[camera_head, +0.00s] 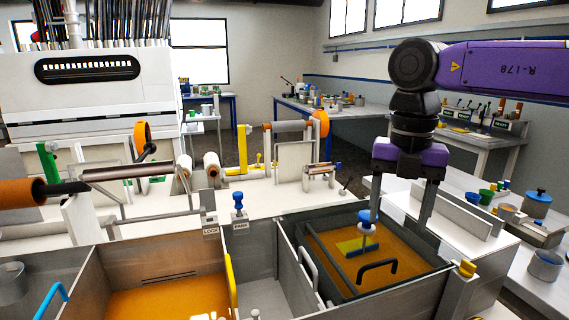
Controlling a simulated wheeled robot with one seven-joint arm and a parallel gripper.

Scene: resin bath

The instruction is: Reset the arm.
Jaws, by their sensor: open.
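My arm, purple with black joints, reaches in from the right edge of the head view. My gripper (399,214) points down above the right-hand resin bath (334,219), its two grey fingers spread apart with nothing between them. A blue-knobbed handle (366,218) stands upright in that bath, close to the left finger; I cannot tell whether they touch. Its stem goes down to a yellow-green piece (357,247) at the orange resin. The right finger hangs over the bath's right side.
A black bar handle (376,266) stands at the bath's front. Another blue knob (238,202) stands beside the LOCK and PARK labels. A left tank (165,300) holds orange resin. Rollers (212,165) stand behind. Pots and a blue-lidded pot (537,202) crowd the right bench. The air above the baths is open.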

